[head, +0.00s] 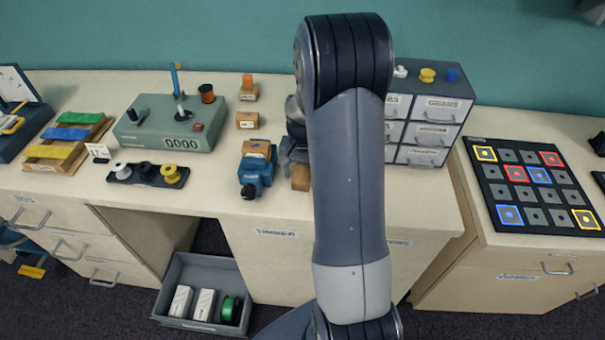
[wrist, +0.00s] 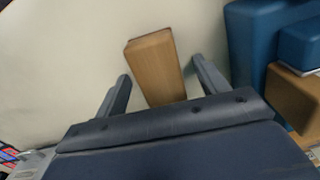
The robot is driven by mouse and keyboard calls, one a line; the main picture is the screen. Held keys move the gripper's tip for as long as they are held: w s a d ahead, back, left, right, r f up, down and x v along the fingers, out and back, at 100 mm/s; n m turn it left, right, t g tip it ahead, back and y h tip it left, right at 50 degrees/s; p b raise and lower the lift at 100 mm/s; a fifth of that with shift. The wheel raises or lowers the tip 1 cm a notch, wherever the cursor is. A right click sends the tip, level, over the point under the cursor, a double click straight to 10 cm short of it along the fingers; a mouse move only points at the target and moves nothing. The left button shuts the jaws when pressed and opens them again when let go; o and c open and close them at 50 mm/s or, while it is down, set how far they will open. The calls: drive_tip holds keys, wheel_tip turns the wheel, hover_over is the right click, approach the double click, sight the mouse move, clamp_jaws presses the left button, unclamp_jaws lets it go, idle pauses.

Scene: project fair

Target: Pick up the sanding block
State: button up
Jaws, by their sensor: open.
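The sanding block appears to be the plain wooden block (wrist: 155,66) with a darker brown edge, lying on the pale worktop. In the wrist view it lies between the two fingers of my gripper (wrist: 160,70), with a gap on each side. The fingers are apart and empty. In the head view a small part of the block (head: 301,178) shows just left of my arm, and the arm hides the rest. My gripper (head: 292,152) is mostly hidden there too, low at the worktop.
A blue vise (head: 255,172) stands close to the left of my gripper in the head view and at the right in the wrist view (wrist: 258,40). A drawer cabinet (head: 440,108) stands right of my arm.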

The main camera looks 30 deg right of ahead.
sight(302, 172)
drive_tip(key=shift+c, duration=0.2)
drive_tip(key=c, duration=1)
wheel_tip(302, 172, up, 10)
drive_tip(key=shift+r+b, duration=0.1)
drive_tip(key=shift+b, duration=0.45)
drive_tip(key=shift+c, duration=0.2)
drive_tip(key=o, duration=0.4)
drive_tip(key=shift+c, duration=1.4)
